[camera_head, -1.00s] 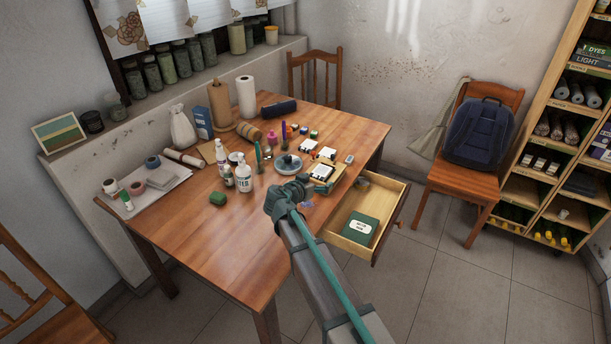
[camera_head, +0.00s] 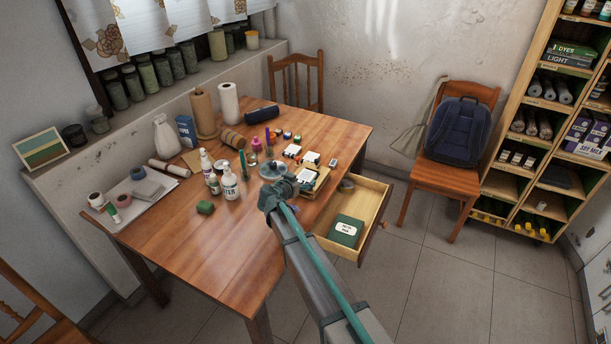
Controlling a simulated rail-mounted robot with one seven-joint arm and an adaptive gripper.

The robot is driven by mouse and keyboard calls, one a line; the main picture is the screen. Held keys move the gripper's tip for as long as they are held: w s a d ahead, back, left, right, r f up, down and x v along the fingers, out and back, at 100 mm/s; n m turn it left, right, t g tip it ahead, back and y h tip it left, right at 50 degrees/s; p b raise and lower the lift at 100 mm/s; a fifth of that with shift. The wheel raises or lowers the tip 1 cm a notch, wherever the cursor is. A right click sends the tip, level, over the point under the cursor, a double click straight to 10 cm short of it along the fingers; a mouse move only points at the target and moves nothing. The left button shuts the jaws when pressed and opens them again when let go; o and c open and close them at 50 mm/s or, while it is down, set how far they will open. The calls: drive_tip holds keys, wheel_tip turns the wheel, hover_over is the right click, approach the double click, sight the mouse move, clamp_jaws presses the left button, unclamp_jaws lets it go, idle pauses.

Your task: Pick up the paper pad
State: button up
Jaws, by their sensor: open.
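A dark green pad-like item with a white label (camera_head: 346,231) lies flat in the open drawer (camera_head: 374,212) at the table's right side. Its label is too small to read surely, but it looks like the paper pad.
A round grey item (camera_head: 346,185) sits at the drawer's back. Bottles (camera_head: 230,183), a shallow grey dish (camera_head: 272,168) and small boxes crowd the table (camera_head: 196,250) near my gripper. A chair with a blue backpack (camera_head: 459,131) stands right of the drawer; floor between is clear.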

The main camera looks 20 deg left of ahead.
drive_tip(key=shift+x, duration=1.05)
drive_tip(key=c, duration=1.2)
drive_tip(key=shift+r, duration=0.1)
drive_tip(key=shift+c, duration=0.2)
